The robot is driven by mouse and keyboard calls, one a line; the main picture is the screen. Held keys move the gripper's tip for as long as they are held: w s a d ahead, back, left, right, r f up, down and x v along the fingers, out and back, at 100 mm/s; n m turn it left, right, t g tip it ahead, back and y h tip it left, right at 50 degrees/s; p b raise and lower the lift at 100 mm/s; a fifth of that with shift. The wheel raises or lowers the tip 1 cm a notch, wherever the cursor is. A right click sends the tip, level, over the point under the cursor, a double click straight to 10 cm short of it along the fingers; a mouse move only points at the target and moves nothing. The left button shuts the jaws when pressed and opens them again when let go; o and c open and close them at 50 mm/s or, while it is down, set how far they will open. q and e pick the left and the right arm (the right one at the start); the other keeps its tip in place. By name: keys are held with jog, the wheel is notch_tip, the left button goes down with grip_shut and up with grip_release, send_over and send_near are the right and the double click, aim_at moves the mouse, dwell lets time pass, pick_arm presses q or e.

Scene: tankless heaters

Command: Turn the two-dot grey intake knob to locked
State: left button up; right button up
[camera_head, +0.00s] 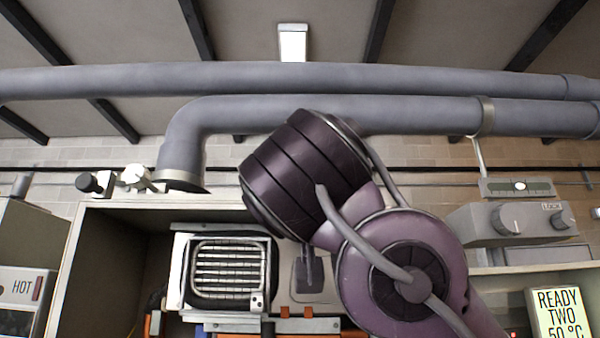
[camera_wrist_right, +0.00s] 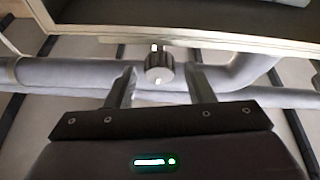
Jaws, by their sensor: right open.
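In the right wrist view, a small dark grey ribbed knob (camera_wrist_right: 159,68) shows below the pale edge of a cabinet, with small white marks at its top and bottom. I cannot make out a dot count or its setting label. My right gripper (camera_wrist_right: 162,76) is open, with one finger on either side of the knob in this view and a visible gap on both sides. In the head view my right arm covers the middle, and its gripper and this knob are hidden. My left gripper is in neither view.
A grey control box with knobs (camera_head: 505,219) stands at right. A black knob (camera_head: 88,183) and a white valve (camera_head: 135,177) sit at left, near the grey pipe elbow (camera_head: 182,150). A grilled heater unit (camera_head: 226,272) sits inside the open cabinet, above a "READY TWO 50 °C" sign's (camera_head: 560,312) level.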

jog(key=shift+w+r, duration=0.25)
jog(key=shift+w, duration=0.85)
jog(key=shift+f, duration=0.1)
jog(key=shift+s, duration=0.1)
jog(key=c, duration=1)
jog(key=m+b, duration=0.1)
jog(key=m+h+b, duration=0.1)
jog(key=m, duration=0.1)
jog(key=m+h+b, duration=0.1)
jog(key=b, duration=0.1)
jog(key=shift+f, duration=0.25)
jog(key=m+h+b, duration=0.1)
jog(key=m, duration=0.2)
jog(key=shift+r+h, duration=0.2)
jog(key=shift+h, duration=0.2)
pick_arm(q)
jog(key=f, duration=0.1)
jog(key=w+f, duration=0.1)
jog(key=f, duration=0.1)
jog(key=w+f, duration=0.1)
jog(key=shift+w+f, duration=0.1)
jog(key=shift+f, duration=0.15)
pick_arm(e)
jog(key=shift+r+m+g, duration=0.1)
jog(key=shift+m+g, duration=0.3)
jog(key=shift+m, duration=0.3)
